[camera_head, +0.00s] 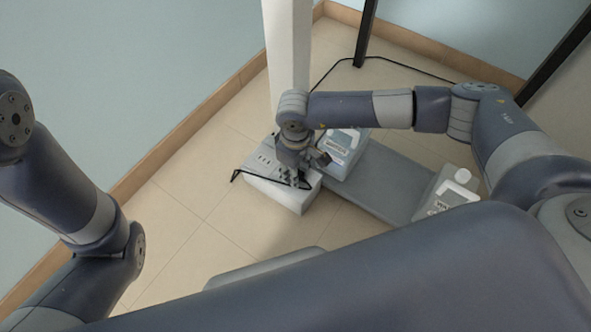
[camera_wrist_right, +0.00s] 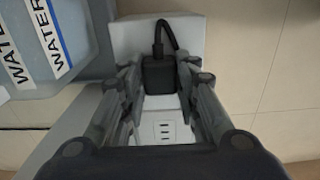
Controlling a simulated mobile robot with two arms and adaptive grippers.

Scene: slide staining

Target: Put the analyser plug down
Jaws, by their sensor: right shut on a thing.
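The analyser plug (camera_wrist_right: 159,74) is a black block with a black cable (camera_wrist_right: 172,36) curving from its far end. In the right wrist view it sits between the fingers of my right gripper (camera_wrist_right: 160,85), which is shut on it. Below it is a white socket box (camera_wrist_right: 126,34) on the floor, with a bare outlet (camera_wrist_right: 166,131) showing nearer the wrist. I cannot tell whether the plug touches the box. In the head view my right gripper points down over the socket box (camera_head: 298,201); the plug is mostly hidden there. My left gripper is out of view.
Labelled water containers (camera_head: 346,148) (camera_head: 447,193) stand on a grey low platform (camera_head: 384,178) right of the box. A white column (camera_head: 287,55) rises behind. A black cable (camera_head: 402,64) runs along the floor at the back. Tiled floor (camera_head: 190,190) left of the box is clear.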

